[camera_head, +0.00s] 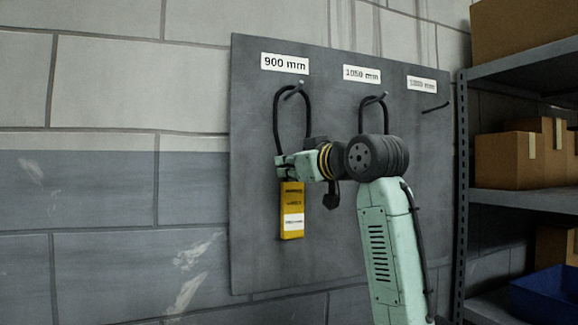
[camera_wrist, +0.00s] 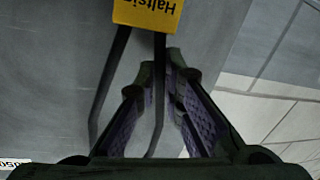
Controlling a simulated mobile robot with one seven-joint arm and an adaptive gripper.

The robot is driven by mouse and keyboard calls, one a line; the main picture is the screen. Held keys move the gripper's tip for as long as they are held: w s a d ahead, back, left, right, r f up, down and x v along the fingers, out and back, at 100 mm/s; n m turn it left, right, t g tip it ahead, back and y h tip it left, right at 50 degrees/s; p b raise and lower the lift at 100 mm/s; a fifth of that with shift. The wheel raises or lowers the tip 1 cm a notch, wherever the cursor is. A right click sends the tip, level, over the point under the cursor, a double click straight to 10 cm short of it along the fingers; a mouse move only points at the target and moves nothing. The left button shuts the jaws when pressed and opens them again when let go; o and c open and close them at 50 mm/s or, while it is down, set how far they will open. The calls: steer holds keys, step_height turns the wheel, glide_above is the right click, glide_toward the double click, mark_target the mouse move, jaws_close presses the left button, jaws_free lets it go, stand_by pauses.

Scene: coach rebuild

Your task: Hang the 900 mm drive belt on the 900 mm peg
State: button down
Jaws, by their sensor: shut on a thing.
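The black drive belt (camera_head: 276,120) is a tall loop with a yellow sleeve (camera_head: 292,209) at its lower end. Its top overlaps the peg (camera_head: 294,92) under the "900 mm" label (camera_head: 284,63); I cannot tell whether it rests on the peg. My gripper (camera_head: 284,167) is at the belt's lower part, just above the sleeve. In the wrist view my gripper (camera_wrist: 165,80) is shut on one belt strand (camera_wrist: 158,105); the other strand (camera_wrist: 106,85) passes outside the jaws. The sleeve (camera_wrist: 148,14) shows beyond the fingertips.
Another black belt (camera_head: 361,117) hangs at the "1050 mm" peg (camera_head: 378,98), its lower part hidden by my arm. A third peg (camera_head: 435,107) at the right is bare. The grey board (camera_head: 255,260) is on a block wall. A shelf (camera_head: 520,201) with boxes stands right.

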steer(key=c, duration=1.6)
jaws_free()
steer(key=shift+c, duration=0.2)
steer(key=shift+s, duration=0.1)
steer(key=v, duration=1.2)
steer(key=shift+f, duration=0.15)
